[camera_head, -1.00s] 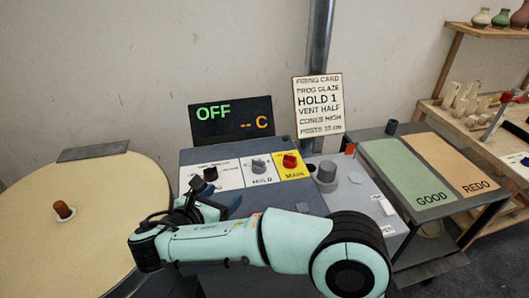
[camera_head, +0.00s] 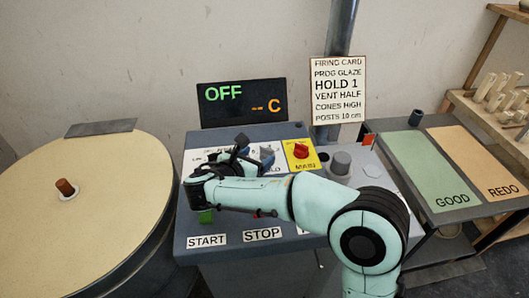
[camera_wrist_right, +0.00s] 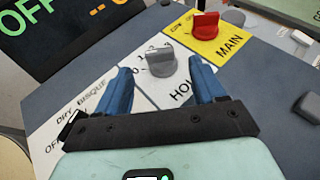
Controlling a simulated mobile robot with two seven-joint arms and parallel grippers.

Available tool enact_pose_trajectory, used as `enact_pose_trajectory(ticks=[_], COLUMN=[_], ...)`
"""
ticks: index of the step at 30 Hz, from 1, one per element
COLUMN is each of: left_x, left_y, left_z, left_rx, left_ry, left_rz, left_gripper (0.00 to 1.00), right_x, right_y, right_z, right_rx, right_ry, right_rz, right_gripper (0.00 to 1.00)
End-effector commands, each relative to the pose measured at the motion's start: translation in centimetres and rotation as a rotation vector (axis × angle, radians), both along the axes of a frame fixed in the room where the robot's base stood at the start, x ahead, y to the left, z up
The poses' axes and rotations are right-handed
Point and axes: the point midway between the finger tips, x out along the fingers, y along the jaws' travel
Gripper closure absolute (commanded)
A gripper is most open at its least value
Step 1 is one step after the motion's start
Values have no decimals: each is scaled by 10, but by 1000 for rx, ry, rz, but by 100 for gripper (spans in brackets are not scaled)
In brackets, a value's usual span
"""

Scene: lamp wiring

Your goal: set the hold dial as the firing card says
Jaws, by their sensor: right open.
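The firing card (camera_head: 338,90) stands upright behind the panel and reads "HOLD 1", with "PROG GLAZE" above it. The hold dial (camera_wrist_right: 162,62) is a grey knob on a white plate marked "HOLD"; it shows partly in the head view (camera_head: 267,152). The plate's scale is too small or covered to read its setting. My right gripper (camera_wrist_right: 163,80) is open, its two blue fingers either side of the dial's near side in the wrist view, with no visible contact. In the head view, my right gripper (camera_head: 246,153) covers much of the program plate. My left gripper is not in view.
A red MAIN switch (camera_head: 302,151) on a yellow plate sits close to the hold dial's right. The display (camera_head: 240,102) behind the panel reads OFF. A grey round knob (camera_head: 340,162) is farther right. START and STOP labels (camera_head: 262,235) are at the panel's front.

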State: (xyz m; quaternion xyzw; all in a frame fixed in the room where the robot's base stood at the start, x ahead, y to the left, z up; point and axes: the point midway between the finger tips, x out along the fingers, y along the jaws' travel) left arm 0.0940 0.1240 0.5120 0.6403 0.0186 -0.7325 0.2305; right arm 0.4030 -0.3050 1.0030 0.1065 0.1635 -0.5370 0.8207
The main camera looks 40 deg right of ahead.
Motion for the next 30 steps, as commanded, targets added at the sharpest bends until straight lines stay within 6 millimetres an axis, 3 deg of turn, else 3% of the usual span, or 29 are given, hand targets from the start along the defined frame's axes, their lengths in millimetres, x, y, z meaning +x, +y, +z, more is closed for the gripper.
enact_pose_trajectory(ticks=[3,9,20,21,26,30], left_x=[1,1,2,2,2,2], left_y=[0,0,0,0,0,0], left_z=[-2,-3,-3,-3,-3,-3], left_rx=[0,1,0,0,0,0], left_ry=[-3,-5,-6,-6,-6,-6], left_rz=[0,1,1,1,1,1], left_gripper=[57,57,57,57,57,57], right_x=[8,17,20,20,20,20], right_y=[-20,-39,-44,-44,-44,-44], right_z=[-9,-18,-20,-20,-20,-20], right_rx=[1,0,0,0,1,0], right_ry=[1,-1,0,0,-1,-1], right_rz=[-3,0,1,1,1,0], right_gripper=[31,31,31,34,86,87])
